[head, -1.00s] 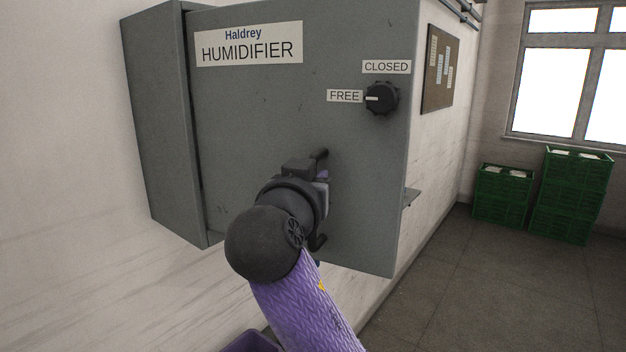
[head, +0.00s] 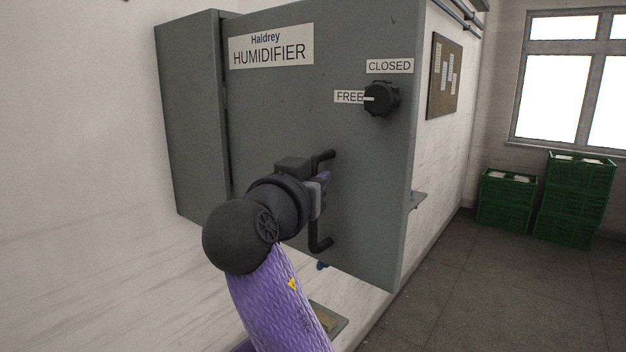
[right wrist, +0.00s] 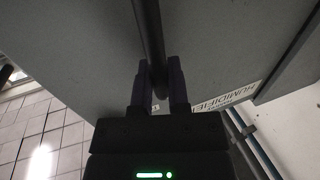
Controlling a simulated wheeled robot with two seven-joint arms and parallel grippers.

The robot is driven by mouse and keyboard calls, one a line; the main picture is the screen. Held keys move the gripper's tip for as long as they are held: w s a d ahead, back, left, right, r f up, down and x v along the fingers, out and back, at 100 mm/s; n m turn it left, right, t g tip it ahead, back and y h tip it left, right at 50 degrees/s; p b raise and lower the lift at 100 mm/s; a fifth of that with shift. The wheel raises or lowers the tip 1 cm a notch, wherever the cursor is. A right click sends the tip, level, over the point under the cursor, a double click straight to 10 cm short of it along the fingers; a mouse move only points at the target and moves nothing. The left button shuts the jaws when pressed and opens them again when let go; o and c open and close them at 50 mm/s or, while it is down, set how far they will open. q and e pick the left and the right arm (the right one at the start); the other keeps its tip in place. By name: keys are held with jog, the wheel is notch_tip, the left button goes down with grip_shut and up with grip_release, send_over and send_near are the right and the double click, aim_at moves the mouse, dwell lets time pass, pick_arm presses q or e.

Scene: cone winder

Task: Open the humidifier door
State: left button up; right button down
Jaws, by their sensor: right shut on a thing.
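The humidifier door (head: 350,45) is a grey panel with a label on a wall cabinet (head: 192,120). A dark gap runs along its left edge; I cannot tell how far the door stands open. A black knob (head: 382,99) on the door has its white mark towards FREE. My right gripper (head: 321,192) is shut on the black bar handle (head: 321,244), which shows above and below it. In the right wrist view the handle (right wrist: 148,35) passes between the two fingers of my right gripper (right wrist: 160,88). My left gripper is not in view.
Green crates (head: 567,200) stand in stacks on the floor at the right, under a window. A notice board (head: 444,75) hangs on the wall behind the door. A small ledge (head: 417,200) shows past the door's right edge. The floor (head: 460,290) at the right is clear.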

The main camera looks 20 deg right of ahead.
jog(key=c, duration=0.6)
grip_release()
jog(key=shift+w, duration=0.1)
jog(key=shift+c, duration=0.2)
jog(key=shift+a, duration=0.1)
jog(key=b+v, duration=0.4)
jog(key=v, duration=0.6)
